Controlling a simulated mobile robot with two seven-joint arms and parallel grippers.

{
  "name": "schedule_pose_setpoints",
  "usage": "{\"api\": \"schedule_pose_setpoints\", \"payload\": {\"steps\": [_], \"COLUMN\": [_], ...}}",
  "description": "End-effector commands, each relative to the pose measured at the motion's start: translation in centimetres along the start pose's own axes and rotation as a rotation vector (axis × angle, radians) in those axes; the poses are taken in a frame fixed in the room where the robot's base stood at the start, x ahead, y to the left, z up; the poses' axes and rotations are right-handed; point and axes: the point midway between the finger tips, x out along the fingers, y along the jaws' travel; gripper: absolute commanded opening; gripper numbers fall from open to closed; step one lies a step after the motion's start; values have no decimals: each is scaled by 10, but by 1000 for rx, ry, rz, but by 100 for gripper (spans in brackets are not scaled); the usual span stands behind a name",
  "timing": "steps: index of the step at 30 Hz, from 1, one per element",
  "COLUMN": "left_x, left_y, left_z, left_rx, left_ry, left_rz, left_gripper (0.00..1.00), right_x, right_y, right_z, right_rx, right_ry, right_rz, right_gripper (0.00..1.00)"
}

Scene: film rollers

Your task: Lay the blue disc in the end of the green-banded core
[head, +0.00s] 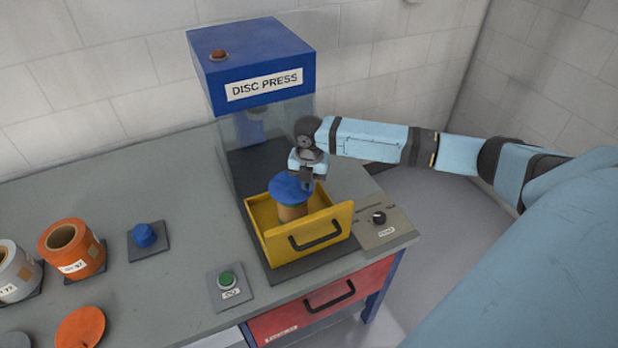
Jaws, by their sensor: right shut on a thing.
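The blue disc (288,188) is at the top of a brown core (292,214) that stands in the yellow drawer (263,233) of the disc press. A thin greenish edge shows on the core just under the disc. My right gripper (307,184) comes down from above and is shut on the disc at its right rim. The disc covers the core's upper end. I cannot tell whether the disc rests in that end or is held just above it. My left gripper is not in view.
The blue-topped disc press (253,65) stands behind the drawer. A knob panel (382,228) is to the right and a green button (226,280) at the front. Orange (92,255) and grey (12,262) rolls, a blue knob (144,235) and an orange disc (80,328) are at left.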

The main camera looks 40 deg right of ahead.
Motion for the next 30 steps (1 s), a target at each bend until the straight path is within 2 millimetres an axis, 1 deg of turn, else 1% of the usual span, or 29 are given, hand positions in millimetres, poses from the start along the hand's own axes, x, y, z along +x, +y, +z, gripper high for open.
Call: {"api": "schedule_pose_setpoints", "payload": {"steps": [11, 30], "left_x": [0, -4], "left_y": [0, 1], "left_z": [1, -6], "left_rx": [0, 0], "left_ry": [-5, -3], "left_rz": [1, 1], "left_gripper": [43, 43], "right_x": [0, 2], "right_y": [0, 0], "right_z": [0, 0], "right_rx": [0, 0], "right_ry": [0, 0], "right_rz": [0, -1], "right_gripper": [0, 0]}}
